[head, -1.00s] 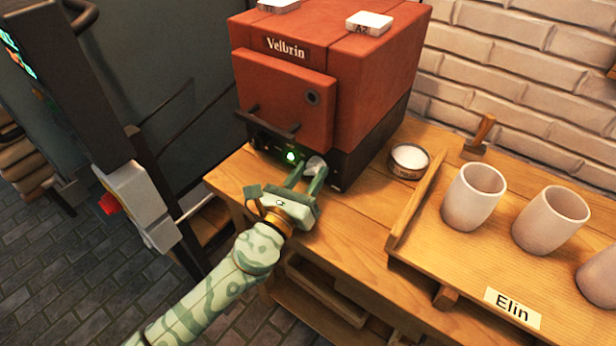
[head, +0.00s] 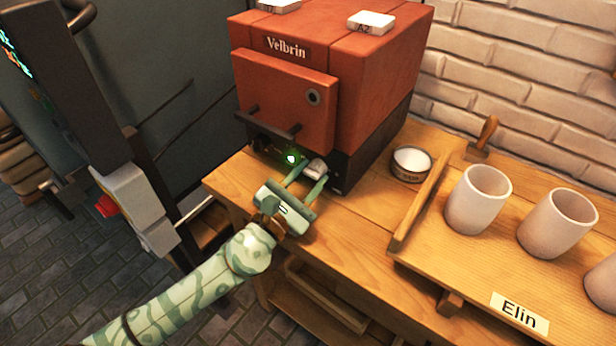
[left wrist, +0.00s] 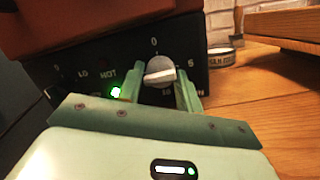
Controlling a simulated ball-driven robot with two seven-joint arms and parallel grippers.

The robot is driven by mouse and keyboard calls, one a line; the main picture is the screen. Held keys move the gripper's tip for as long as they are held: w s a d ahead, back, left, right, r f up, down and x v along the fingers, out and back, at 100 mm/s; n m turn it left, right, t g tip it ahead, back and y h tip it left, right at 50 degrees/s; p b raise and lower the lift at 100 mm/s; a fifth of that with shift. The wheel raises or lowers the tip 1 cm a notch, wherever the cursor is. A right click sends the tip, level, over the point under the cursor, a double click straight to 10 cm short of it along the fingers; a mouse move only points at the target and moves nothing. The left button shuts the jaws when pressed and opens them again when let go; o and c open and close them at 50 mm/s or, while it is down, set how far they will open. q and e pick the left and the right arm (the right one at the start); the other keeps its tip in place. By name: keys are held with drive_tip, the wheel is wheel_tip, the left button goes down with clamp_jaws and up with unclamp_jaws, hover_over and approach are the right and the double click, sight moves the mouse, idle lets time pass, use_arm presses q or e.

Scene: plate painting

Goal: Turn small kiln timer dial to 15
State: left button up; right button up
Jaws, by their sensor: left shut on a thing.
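The small kiln (head: 375,80) is a red box with a black lower part and a "Velbrin" plate, standing on the wooden bench. Its pale grey timer dial (head: 315,168) is low on the black front. My left gripper (head: 306,177) is shut on the dial, one finger on each side. My right gripper is not in view.
A lit green lamp (head: 291,159) is left of the dial. Black handle pegs (head: 275,122) stick out above. A small round tin (head: 411,163), a wooden-handled tool (head: 484,138) and a tray (head: 420,215) with pale cups (head: 478,200) are at the right.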

use_arm(q)
drive_tip(key=shift+s+f, duration=0.1)
drive_tip(key=shift+f, duration=0.1)
idle(0.3)
drive_tip(key=o, duration=0.9)
drive_tip(key=shift+d, duration=0.1)
drive_tip(key=shift+r, duration=0.1)
drive_tip(key=b+v, duration=0.1)
drive_tip(key=v, duration=1.5)
drive_tip(key=shift+s, duration=0.1)
